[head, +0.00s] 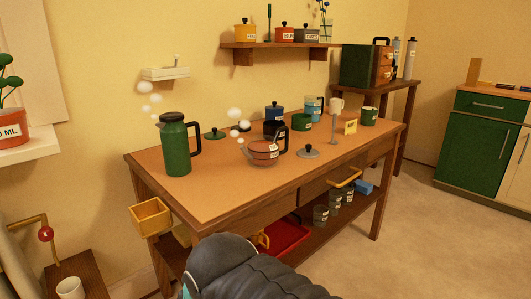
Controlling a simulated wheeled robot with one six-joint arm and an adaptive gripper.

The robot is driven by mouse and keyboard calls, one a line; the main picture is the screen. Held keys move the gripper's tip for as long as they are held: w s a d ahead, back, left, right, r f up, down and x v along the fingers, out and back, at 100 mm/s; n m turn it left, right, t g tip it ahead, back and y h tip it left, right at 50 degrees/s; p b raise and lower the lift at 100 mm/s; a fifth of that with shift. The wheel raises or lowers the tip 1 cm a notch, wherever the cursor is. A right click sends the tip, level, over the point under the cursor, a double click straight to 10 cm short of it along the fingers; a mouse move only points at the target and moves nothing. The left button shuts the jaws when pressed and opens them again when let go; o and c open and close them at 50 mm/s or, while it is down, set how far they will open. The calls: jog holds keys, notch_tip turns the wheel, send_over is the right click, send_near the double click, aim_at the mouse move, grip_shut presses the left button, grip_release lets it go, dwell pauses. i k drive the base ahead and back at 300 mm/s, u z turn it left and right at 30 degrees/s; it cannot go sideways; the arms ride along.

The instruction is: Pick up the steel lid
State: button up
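The steel lid (308,153) is a small grey disc with a black knob. It lies flat on the desk (215,190), right of the glass kettle and near the desk's front edge. Nothing covers it. A dark, ribbed part of my arm shows at the bottom of the head view, below the desk's front edge and apart from the lid. My gripper's fingers are not in view, so I cannot see whether it is open or shut.
The glass kettle (263,153) stands just left of the lid, and a thin-stemmed stand (334,125) right of it. The desk's front left is bare.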

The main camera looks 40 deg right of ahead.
aim_at(309, 153)
jog(key=k, duration=0.45)
jog(key=z, duration=0.55)
jog(key=i, duration=0.4)
jog(key=z, duration=0.55)
jog(key=k, duration=0.3)
jog(key=z, duration=0.9)
jog(key=i, duration=0.75)
jog(key=u, duration=0.15)
